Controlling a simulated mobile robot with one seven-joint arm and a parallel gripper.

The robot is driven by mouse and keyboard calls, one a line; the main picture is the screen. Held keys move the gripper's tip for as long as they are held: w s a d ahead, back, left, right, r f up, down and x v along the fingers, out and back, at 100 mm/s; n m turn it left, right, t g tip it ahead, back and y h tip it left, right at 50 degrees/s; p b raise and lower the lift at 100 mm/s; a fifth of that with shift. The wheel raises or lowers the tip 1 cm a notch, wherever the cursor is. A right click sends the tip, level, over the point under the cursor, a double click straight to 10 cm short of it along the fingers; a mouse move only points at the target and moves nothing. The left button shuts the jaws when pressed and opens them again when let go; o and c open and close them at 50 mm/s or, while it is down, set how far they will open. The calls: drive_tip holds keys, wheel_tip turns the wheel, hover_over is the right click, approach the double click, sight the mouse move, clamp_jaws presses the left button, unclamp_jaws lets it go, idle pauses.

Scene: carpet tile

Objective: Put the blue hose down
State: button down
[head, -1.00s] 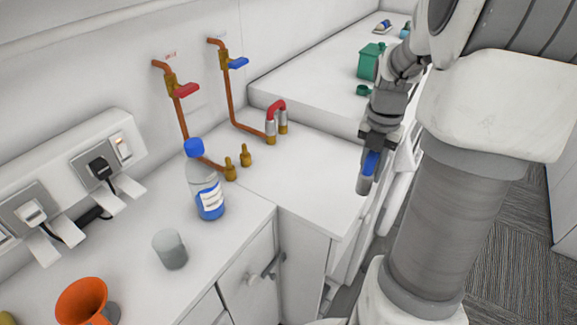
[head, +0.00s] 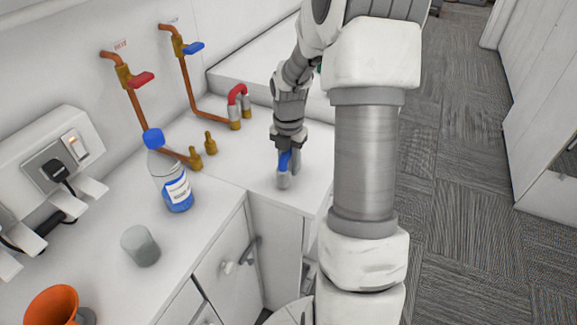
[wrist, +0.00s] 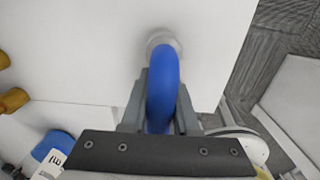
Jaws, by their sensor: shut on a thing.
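The blue hose (head: 284,160) is a short curved piece with grey ends. My gripper (head: 287,150) is shut on it, pointing down over the white counter (head: 237,170) near its front edge. In the wrist view the blue hose (wrist: 163,85) runs between the two fingers of my gripper (wrist: 160,105), with one grey end (wrist: 163,40) over or against the white surface. I cannot tell whether the lower ends touch the counter.
A red hose (head: 237,92) sits on brass fittings behind and left. Two bare brass fittings (head: 210,143) stand left of my gripper. A bottle with a blue cap (head: 168,172), a grey cup (head: 140,246) and an orange funnel (head: 52,305) stand further left. Counter around the hose is clear.

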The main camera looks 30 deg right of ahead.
drive_tip(key=shift+f, duration=0.3)
drive_tip(key=shift+f, duration=0.1)
drive_tip(key=shift+f, duration=0.15)
drive_tip(key=c, duration=0.7)
unclamp_jaws()
drive_tip(key=shift+r, duration=0.2)
wheel_tip(320, 180, up, 12)
drive_tip(key=shift+r+p, duration=0.1)
drive_tip(key=shift+p, duration=0.45)
